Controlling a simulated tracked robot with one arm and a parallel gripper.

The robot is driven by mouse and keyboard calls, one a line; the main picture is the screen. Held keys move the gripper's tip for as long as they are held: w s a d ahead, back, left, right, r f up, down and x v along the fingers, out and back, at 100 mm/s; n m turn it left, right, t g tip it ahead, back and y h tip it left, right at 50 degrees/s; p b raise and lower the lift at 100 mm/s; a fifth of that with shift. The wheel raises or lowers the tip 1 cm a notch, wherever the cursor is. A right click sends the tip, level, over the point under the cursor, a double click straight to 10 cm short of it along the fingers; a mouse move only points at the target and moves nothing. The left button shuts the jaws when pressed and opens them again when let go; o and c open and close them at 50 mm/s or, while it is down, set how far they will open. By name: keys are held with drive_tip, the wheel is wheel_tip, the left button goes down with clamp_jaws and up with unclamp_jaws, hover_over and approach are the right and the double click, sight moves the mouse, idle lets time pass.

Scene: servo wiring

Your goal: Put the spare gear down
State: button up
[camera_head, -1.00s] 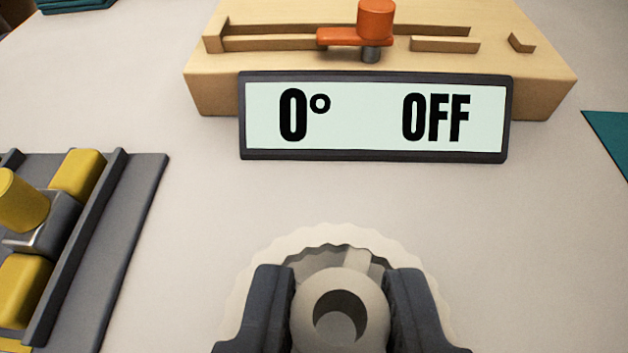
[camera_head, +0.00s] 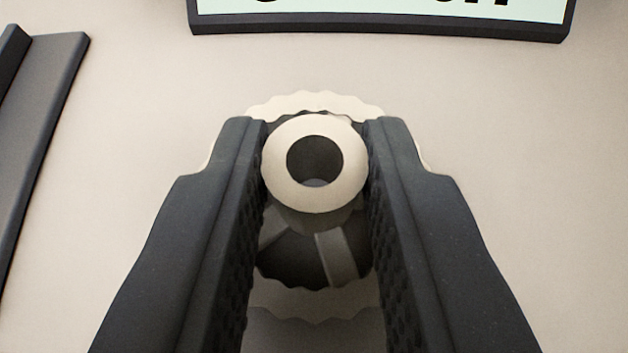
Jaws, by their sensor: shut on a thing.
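The spare gear (camera_head: 314,200) is cream, with a wavy toothed rim, spokes and a round hub with a dark bore. My gripper (camera_head: 314,140) is shut on the hub, with one dark finger on the left and one on the right. The hub faces the camera. The fingers hide the left and right sides of the rim. The gear is over the pale tabletop; whether it touches the surface cannot be told.
A display panel (camera_head: 380,29) with a dark frame is cut off at the top edge. A dark grey ridged fixture (camera_head: 40,120) shows at the left edge. The pale tabletop (camera_head: 530,180) around the gear and to the right is clear.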

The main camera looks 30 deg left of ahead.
drive_tip(key=o, duration=1)
drive_tip(key=shift+s+d+r, duration=0.1)
drive_tip(key=shift+s+r, duration=0.05)
drive_tip(key=shift+r, duration=0.1)
drive_tip(key=p+v, duration=0.2)
drive_tip(key=v, duration=0.9)
drive_tip(key=shift+s+d, duration=0.2)
drive_tip(key=shift+s, duration=0.05)
